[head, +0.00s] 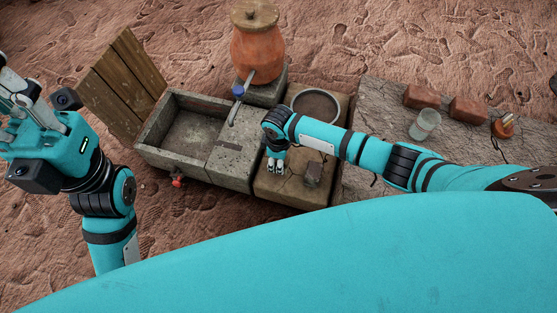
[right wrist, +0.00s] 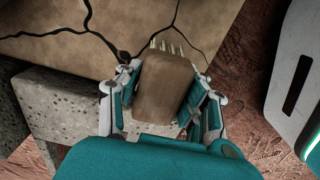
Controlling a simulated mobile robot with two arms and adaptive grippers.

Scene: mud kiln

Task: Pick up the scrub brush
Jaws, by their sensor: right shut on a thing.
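The scrub brush (right wrist: 163,88) is a brown wooden block with pale bristles showing at its far end in the right wrist view. My right gripper (right wrist: 166,82) is shut on it, one finger along each side. In the head view my right gripper (head: 276,169) points down over the front part of the tan cracked block (head: 291,190). I cannot make out the brush there. My left gripper (head: 18,100) is raised at the left edge, far from the brush; its finger opening is unclear.
A grey stone basin (head: 155,128) with a wooden board stands left of my right gripper. An orange clay pot (head: 257,50) and a round bowl (head: 316,106) are behind it. A glass (head: 425,123) and bricks (head: 421,96) lie farther right.

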